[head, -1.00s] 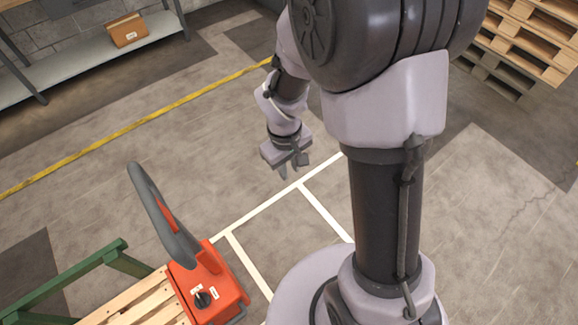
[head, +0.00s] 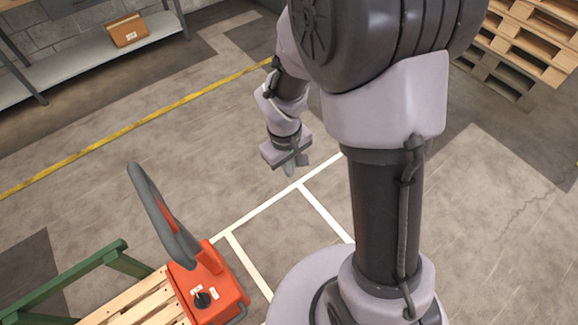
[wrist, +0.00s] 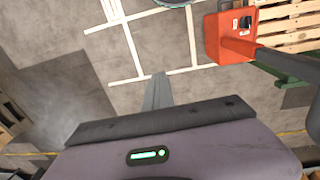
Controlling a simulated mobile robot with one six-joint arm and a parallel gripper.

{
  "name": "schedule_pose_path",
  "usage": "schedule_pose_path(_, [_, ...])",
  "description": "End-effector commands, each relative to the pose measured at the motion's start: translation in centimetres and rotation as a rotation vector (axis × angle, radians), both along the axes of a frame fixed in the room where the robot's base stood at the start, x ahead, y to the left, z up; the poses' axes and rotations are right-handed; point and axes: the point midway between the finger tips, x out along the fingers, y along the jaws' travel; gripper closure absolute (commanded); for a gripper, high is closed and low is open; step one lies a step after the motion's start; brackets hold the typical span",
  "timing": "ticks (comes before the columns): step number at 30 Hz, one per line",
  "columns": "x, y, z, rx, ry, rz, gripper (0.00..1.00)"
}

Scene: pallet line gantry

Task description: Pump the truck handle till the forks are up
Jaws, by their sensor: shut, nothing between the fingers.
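The pallet truck shows an orange-red body (head: 213,285) at the lower left of the head view, with a knob on top. Its grey loop handle (head: 160,212) rises from the body, leaning up and to the left. My gripper (head: 293,168) hangs to the right of the handle, apart from it, with its fingers shut and empty. In the wrist view the closed fingers (wrist: 156,90) point at bare floor, and the orange body (wrist: 228,38) is at upper right with the dark handle (wrist: 290,66) beside it. The forks are hidden.
A wooden pallet (head: 135,303) and a green frame (head: 70,280) are by the truck. A shelf (head: 85,60) with a cardboard box (head: 127,30) stands at upper left. Stacked pallets (head: 530,35) are at upper right. Floor with white lines between gripper and truck is clear.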

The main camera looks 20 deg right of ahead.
Motion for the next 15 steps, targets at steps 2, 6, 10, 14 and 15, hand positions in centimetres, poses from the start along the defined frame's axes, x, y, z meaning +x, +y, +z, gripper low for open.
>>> schedule_pose_path(2, [0.0,0.0,0.0,0.0,0.0,0.0,1.0])
schedule_pose_path(6, [0.0,0.0,0.0,0.0,0.0,0.0,1.0])
schedule_pose_path(10, [0.0,0.0,0.0,0.0,0.0,0.0,1.0])
schedule_pose_path(14, [0.0,0.0,0.0,0.0,0.0,0.0,1.0])
schedule_pose_path(15, [0.0,0.0,0.0,0.0,0.0,0.0,0.94])
